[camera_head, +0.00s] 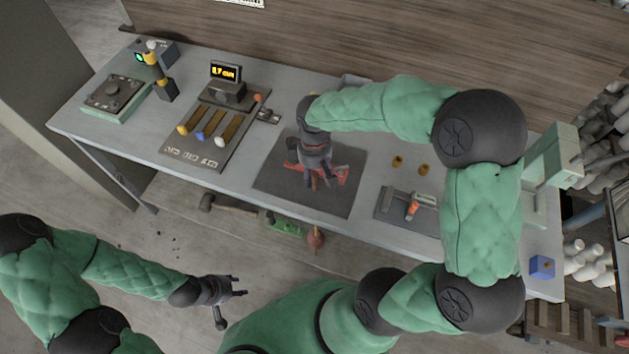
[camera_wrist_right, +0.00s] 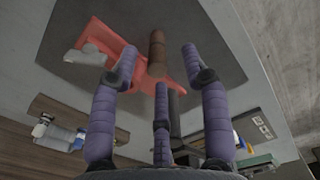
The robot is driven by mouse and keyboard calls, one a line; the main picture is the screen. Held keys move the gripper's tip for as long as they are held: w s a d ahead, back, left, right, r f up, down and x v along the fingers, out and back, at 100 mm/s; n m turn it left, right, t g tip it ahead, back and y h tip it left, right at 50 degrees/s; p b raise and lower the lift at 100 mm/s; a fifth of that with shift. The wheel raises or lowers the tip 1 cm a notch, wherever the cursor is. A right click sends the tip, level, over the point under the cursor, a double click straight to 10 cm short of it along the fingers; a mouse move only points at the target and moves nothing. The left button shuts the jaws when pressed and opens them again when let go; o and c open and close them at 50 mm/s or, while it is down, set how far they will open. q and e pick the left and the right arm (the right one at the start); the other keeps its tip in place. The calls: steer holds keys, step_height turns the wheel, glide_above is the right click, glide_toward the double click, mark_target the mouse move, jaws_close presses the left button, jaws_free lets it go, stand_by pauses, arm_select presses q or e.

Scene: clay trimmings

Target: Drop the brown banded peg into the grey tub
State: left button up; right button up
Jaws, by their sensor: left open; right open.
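A brown peg with a band (camera_wrist_right: 157,46) lies on the dark mat (camera_head: 272,183), beside or partly over a flat red piece (camera_wrist_right: 108,42). The red piece also shows in the head view (camera_head: 341,174). My right gripper (camera_head: 318,180) is open above the mat and hides the peg in the head view. In the right wrist view, the peg is ahead of the open fingers (camera_wrist_right: 159,62), with no clear contact. My left gripper (camera_head: 238,286) is open and empty over the floor. A grey container edge (camera_head: 352,79) shows behind my right arm; I cannot tell if it is the tub.
Two small brown pieces (camera_head: 410,166) stand right of the mat. A display stand (camera_head: 228,82) and panel with sliders (camera_head: 205,135) are left. A blue block (camera_head: 542,267) sits at the right end.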

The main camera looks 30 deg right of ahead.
mark_target(315, 181)
step_height(315, 181, down, 6)
steer(key=shift+w+d+r+b, duration=0.15)
steer(key=shift+r+b, duration=0.05)
steer(key=shift+b, duration=0.75)
steer(key=shift+r, duration=0.1)
jaws_close()
